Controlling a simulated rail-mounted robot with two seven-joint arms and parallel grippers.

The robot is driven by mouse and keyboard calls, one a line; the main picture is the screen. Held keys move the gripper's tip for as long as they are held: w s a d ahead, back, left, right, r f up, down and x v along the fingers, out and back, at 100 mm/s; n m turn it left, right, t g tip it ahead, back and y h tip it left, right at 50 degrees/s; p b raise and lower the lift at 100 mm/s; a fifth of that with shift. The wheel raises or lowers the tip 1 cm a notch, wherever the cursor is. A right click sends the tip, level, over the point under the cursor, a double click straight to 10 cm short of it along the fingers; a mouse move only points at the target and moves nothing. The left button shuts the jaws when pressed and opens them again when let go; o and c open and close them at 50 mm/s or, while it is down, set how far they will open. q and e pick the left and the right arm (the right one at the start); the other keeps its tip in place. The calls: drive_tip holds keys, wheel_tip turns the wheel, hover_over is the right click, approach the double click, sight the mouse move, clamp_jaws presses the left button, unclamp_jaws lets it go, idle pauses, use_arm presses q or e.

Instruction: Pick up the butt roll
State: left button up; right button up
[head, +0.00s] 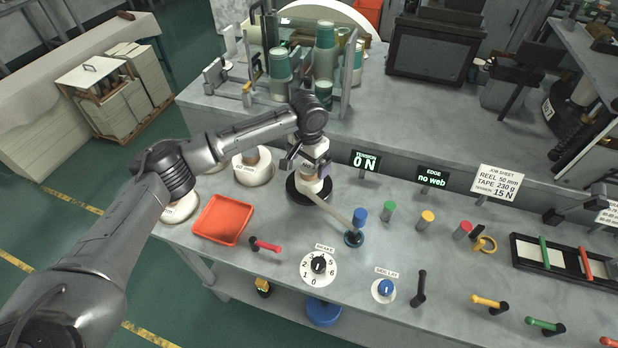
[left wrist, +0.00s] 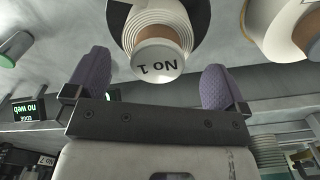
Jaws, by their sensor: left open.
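A small roll (left wrist: 160,62) with a white end marked "No 1" and a brown core shows in the left wrist view. In the head view the roll (head: 312,186) stands on a black disc (head: 296,196), partly hidden by my gripper. I cannot tell for sure that it is the butt roll. My left gripper (head: 311,166) is right above it. In the left wrist view the open gripper (left wrist: 153,62) has its purple fingers apart, one to each side of the roll's end, with gaps between. My right gripper is not in view.
A larger roll (head: 253,170) stands left of the gripper, another (head: 180,208) farther left beside a red tray (head: 223,220). A pale strip (head: 334,212) runs from the disc towards a blue-topped post (head: 358,222). Knobs and levers line the front edge. A rack of green cups (head: 325,62) stands behind.

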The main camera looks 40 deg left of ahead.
sight(309, 176)
use_arm(q)
drive_tip(key=shift+s+d+f+b, duration=0.1)
drive_tip(key=shift+f+b, duration=0.75)
drive_tip(key=shift+f, duration=2)
drive_tip(key=shift+c, duration=0.2)
drive_tip(key=shift+r, duration=0.1)
drive_tip(key=c, duration=0.7)
drive_tip(key=shift+c, duration=0.2)
drive_tip(key=shift+r, duration=0.1)
